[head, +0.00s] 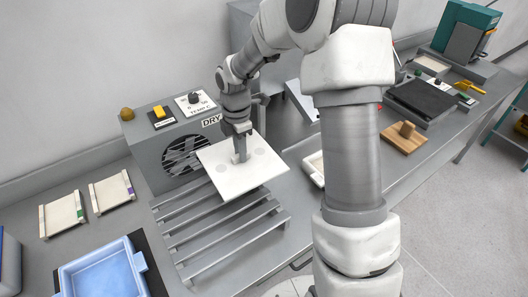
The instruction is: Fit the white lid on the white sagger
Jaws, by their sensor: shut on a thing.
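The white lid (224,181) is a flat square plate with faint round marks. My gripper (240,157) points down and is shut on a small grip at the lid's middle. The lid hangs above the slatted grey rack (184,247), in front of the grey dryer box; it looks apart from the slats. A pale open-topped tray or box (313,172) shows right of the lid, largely hidden behind my arm. I cannot tell whether it is the white sagger.
The grey dryer box (146,150) with fan and knobs stands behind the rack. Two pale boards (62,215) lie left, near a blue tray (101,276). A wooden block with a grip (404,138) and a black plate (422,98) lie right. My arm hides the bench's middle.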

